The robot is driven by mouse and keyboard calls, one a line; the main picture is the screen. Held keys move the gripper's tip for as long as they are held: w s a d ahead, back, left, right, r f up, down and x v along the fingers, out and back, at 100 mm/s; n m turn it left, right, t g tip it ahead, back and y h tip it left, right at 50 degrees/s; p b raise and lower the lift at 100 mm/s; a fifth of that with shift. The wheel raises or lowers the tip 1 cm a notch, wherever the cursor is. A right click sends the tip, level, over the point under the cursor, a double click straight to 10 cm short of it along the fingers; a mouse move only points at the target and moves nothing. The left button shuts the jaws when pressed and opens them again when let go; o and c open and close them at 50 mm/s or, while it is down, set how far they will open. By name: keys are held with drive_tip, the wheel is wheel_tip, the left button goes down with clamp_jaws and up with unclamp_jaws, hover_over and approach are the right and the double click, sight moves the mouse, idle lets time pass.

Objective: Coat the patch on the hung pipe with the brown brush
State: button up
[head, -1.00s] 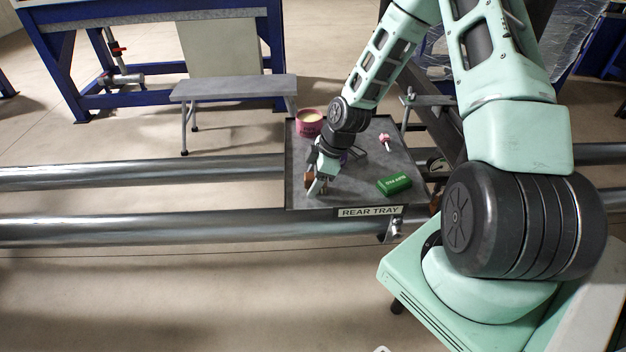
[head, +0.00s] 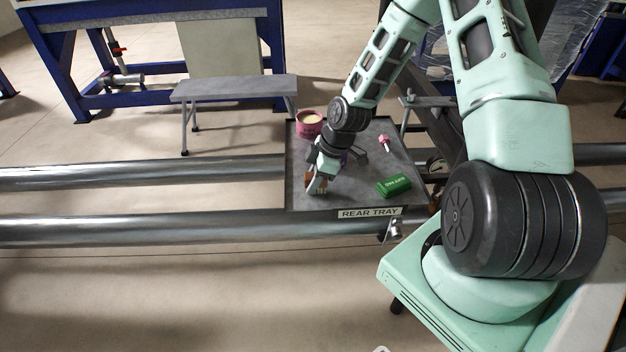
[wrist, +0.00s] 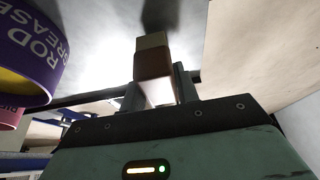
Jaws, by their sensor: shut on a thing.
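My gripper (head: 316,187) is low over the front left of the rear tray (head: 345,200). It is shut on the brown brush, whose brown body (head: 309,183) shows beside the fingers. In the wrist view the brush (wrist: 152,62) stands out between the fingertips (wrist: 160,82), a brown block with a paler tan end. I cannot tell whether it touches the tray. Two long grey pipes (head: 140,228) run across the left; I cannot tell which is the hung pipe. No patch can be made out.
A pink tub with pale contents (head: 310,124) stands at the tray's back left. A purple "ROD GREASE" tub (wrist: 38,50) is close by my gripper at left in the wrist view. A green box (head: 394,186) and a small pink item (head: 385,142) lie to the right on the tray.

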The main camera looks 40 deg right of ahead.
drive_tip(key=shift+r+p, duration=2.85)
drive_tip(key=shift+r, duration=0.85)
